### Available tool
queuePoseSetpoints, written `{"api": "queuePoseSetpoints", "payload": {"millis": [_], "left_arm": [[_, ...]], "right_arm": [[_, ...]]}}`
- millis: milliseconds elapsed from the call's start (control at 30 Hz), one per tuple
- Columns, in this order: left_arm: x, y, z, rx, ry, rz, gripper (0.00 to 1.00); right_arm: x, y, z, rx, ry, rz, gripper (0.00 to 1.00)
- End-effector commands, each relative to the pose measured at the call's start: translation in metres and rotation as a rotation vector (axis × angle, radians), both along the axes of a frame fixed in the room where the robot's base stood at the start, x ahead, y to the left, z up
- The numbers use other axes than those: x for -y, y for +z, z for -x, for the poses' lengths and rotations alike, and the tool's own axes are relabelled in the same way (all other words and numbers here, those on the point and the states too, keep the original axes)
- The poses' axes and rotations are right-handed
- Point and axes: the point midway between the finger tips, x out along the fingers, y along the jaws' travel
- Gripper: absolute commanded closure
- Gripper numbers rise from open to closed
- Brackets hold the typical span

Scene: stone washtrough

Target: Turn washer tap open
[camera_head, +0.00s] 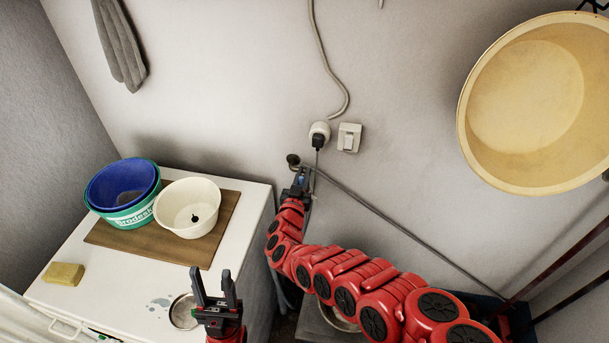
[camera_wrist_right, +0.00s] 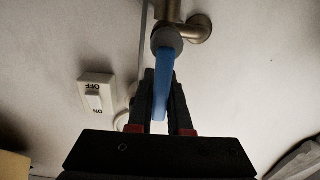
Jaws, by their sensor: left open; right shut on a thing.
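The washer tap has a blue lever handle (camera_wrist_right: 163,72) and a brownish metal body (camera_wrist_right: 198,29) fixed to the wall in the right wrist view. In the head view the tap's wall fitting (camera_head: 293,160) shows at the wall, and its blue handle is mostly hidden by my gripper. My right gripper (camera_head: 300,183) is shut on the blue handle; in the right wrist view its dark fingers stand on both sides of the lever. My left gripper (camera_head: 214,283) is open and empty, fingers pointing up, over the front right of the white washer top (camera_head: 110,285).
A blue tub in a green one (camera_head: 131,215) and a white bowl (camera_head: 188,210) stand on a brown board (camera_head: 220,225). A yellow sponge (camera_head: 63,274) lies at left. A socket with plug (camera_head: 318,135) and a switch (camera_head: 349,137) are beside the tap. A yellow basin (camera_head: 530,100) hangs at right.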

Motion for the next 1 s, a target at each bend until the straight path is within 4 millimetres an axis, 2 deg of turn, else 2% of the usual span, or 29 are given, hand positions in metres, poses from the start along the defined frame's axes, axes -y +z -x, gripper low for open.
{"api": "queuePoseSetpoints", "payload": {"millis": [367, 400, 533, 833, 1000], "left_arm": [[0.0, 0.0, 0.0, 0.0, 0.0, 0.0, 0.5], [0.0, 0.0, 0.0, 0.0, 0.0, 0.0, 0.5], [0.0, 0.0, 0.0, 0.0, 0.0, 0.0, 0.5], [0.0, 0.001, 0.0, 0.0, 0.0, 0.0, 0.5], [0.0, 0.017, 0.0, 0.0, 0.0, 0.0, 0.5]], "right_arm": [[0.0, -0.001, 0.0, -0.002, 0.0, 0.004, 1.0], [0.0, -0.001, 0.0, -0.002, 0.0, 0.004, 0.76], [0.0, -0.001, 0.0, -0.002, 0.0, 0.004, 0.53], [0.0, 0.0, 0.001, -0.002, 0.0, 0.003, 0.53], [-0.003, 0.004, 0.013, -0.005, 0.0, 0.004, 0.53]]}}
